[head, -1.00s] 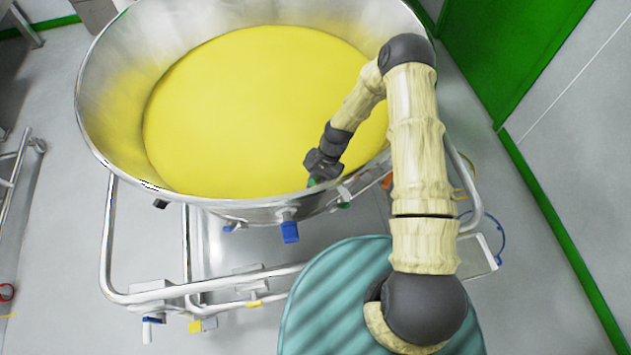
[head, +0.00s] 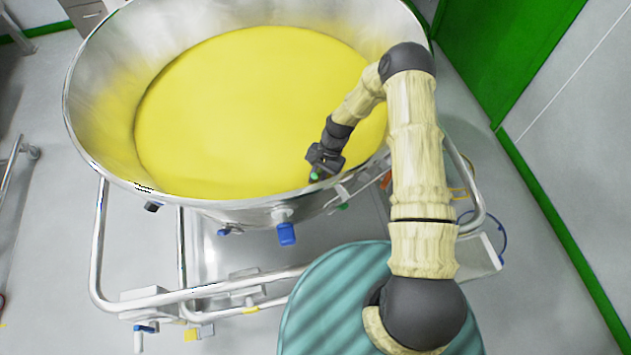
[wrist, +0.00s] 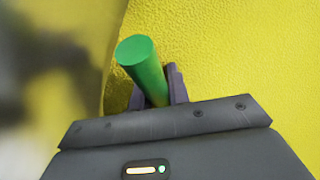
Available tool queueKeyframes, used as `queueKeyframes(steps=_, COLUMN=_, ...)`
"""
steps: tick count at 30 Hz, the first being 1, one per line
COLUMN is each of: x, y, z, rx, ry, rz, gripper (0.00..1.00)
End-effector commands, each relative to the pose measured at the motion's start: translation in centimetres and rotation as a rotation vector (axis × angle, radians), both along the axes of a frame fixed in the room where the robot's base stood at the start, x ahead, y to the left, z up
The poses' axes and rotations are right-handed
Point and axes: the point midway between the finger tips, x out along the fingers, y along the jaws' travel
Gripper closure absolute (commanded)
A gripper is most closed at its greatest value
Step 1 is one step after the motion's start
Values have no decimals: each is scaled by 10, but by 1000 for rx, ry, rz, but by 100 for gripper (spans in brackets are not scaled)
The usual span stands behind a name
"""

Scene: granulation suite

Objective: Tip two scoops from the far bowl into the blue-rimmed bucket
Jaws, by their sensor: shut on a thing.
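A large steel bowl (head: 98,95) holds a wide bed of yellow powder (head: 250,105). My gripper (head: 316,172) is inside the bowl's near right edge, low over the powder. It is shut on a green handle, which also shows upright between the fingers in the wrist view (wrist: 143,70). This is likely the scoop's handle; the scoop's head is hidden, so I cannot tell whether it is in the powder or loaded. A thin blue curved edge (head: 504,240), perhaps the bucket's rim, shows right of my arm; the rest is hidden.
The bowl stands on a tubular steel frame (head: 100,240) with blue and yellow castor levers. The bowl's near rim passes close to my gripper. A green door (head: 510,50) and grey wall are at the right.

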Motion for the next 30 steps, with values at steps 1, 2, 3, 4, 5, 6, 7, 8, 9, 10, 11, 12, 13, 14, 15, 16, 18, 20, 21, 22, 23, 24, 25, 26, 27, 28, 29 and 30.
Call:
queueKeyframes(steps=1, x=4, y=-1, z=-1, rx=1, ry=-3, rz=-1, gripper=100)
queueKeyframes(steps=2, x=5, y=-2, z=-1, rx=1, ry=-2, rz=-1, gripper=100)
queueKeyframes(steps=3, x=7, y=-2, z=-1, rx=0, ry=-1, rz=-1, gripper=100)
queueKeyframes(steps=4, x=8, y=-3, z=-1, rx=0, ry=-1, rz=-1, gripper=100)
queueKeyframes(steps=5, x=10, y=-4, z=-1, rx=1, ry=-2, rz=-1, gripper=100)
queueKeyframes(steps=6, x=12, y=-5, z=-1, rx=1, ry=-3, rz=-1, gripper=100)
queueKeyframes(steps=7, x=14, y=-5, z=-1, rx=0, ry=-1, rz=-1, gripper=100)
queueKeyframes(steps=8, x=15, y=-6, z=-1, rx=0, ry=-1, rz=-1, gripper=100)
queueKeyframes(steps=9, x=15, y=-6, z=4, rx=1, ry=-1, rz=1, gripper=100)
queueKeyframes(steps=10, x=15, y=-6, z=7, rx=1, ry=-1, rz=1, gripper=100)
queueKeyframes(steps=11, x=15, y=-6, z=9, rx=0, ry=0, rz=0, gripper=100)
queueKeyframes(steps=12, x=15, y=-6, z=11, rx=-1, ry=-1, rz=0, gripper=100)
queueKeyframes(steps=13, x=15, y=-6, z=12, rx=-1, ry=-1, rz=0, gripper=100)
queueKeyframes(steps=14, x=14, y=-6, z=14, rx=-1, ry=-1, rz=0, gripper=100)
queueKeyframes(steps=15, x=14, y=-6, z=16, rx=-1, ry=-1, rz=0, gripper=100)
queueKeyframes(steps=16, x=14, y=-6, z=18, rx=-1, ry=-1, rz=0, gripper=100)
queueKeyframes(steps=18, x=14, y=-6, z=22, rx=-1, ry=-1, rz=0, gripper=100)
queueKeyframes(steps=20, x=14, y=-6, z=25, rx=-1, ry=-1, rz=0, gripper=100)
queueKeyframes(steps=21, x=14, y=-6, z=28, rx=-1, ry=-1, rz=0, gripper=100)
queueKeyframes(steps=22, x=14, y=-6, z=29, rx=-1, ry=-1, rz=0, gripper=100)
queueKeyframes(steps=23, x=14, y=-6, z=31, rx=-1, ry=-1, rz=0, gripper=100)
queueKeyframes(steps=24, x=14, y=-5, z=33, rx=-1, ry=-1, rz=0, gripper=100)
queueKeyframes(steps=25, x=13, y=-5, z=35, rx=0, ry=0, rz=0, gripper=100)
queueKeyframes(steps=26, x=13, y=-5, z=36, rx=0, ry=0, rz=0, gripper=100)
queueKeyframes(steps=27, x=13, y=-5, z=39, rx=0, ry=0, rz=0, gripper=100)
queueKeyframes(steps=28, x=13, y=-5, z=40, rx=0, ry=0, rz=0, gripper=100)
queueKeyframes(steps=29, x=13, y=-5, z=42, rx=0, ry=0, rz=0, gripper=100)
queueKeyframes(steps=30, x=13, y=-5, z=44, rx=0, ry=0, rz=0, gripper=100)
